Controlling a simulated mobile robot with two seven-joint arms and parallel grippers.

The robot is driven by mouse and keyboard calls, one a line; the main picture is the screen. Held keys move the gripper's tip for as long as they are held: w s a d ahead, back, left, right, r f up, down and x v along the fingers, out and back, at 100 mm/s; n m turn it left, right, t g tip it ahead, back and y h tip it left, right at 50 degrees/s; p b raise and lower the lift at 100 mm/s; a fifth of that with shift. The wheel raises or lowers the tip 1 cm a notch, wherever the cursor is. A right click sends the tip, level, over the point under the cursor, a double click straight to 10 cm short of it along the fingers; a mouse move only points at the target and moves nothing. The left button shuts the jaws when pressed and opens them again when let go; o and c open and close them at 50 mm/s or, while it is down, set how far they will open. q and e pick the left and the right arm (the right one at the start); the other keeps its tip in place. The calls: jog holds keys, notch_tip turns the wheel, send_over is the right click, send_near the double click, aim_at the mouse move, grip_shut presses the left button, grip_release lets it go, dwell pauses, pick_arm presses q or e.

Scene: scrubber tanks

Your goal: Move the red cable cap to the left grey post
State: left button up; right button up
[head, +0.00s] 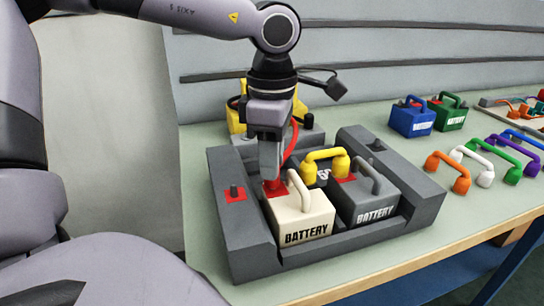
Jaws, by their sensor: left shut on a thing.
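My left gripper (269,170) points down over the back left corner of the white battery (304,217). It is shut on the red cable cap (274,187), which is mostly hidden by the fingers. The cap's red cable (293,141) curves up behind the gripper. I cannot tell whether the cap touches the battery's top. The left grey post (234,190) stands bare on a red square on the left wall of the grey tray (251,246), left of the gripper. My right gripper is out of view.
A grey battery (366,206) sits right of the white one, with a yellow bridge handle (326,158) behind them. Blue (409,121) and green (450,116) batteries stand at the back right. Several coloured handles lie at the right. The table's front edge (385,268) is near.

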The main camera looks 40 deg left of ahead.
pick_arm(q)
jog(key=shift+r+p, duration=1.3)
jog(key=shift+r, duration=0.75)
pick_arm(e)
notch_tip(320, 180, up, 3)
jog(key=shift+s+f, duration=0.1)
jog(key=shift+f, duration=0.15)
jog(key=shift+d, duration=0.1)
pick_arm(q)
jog(key=shift+w+a, duration=0.15)
jog(key=shift+a, duration=0.05)
jog(key=w+a+p, duration=0.2)
jog(key=w+a, duration=0.2)
jog(key=a, duration=0.3)
jog(key=w+a+p, duration=0.3)
jog(key=w+a, duration=0.1)
jog(key=a, duration=0.3)
jog(key=w+a+p, duration=0.3)
jog(key=w+a, duration=0.1)
jog(key=a, duration=0.3)
jog(key=shift+w+a, duration=0.1)
jog(key=shift+w, duration=0.05)
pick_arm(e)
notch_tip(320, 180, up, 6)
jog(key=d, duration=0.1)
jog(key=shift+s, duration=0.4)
pick_arm(q)
jog(key=shift+f, duration=0.15)
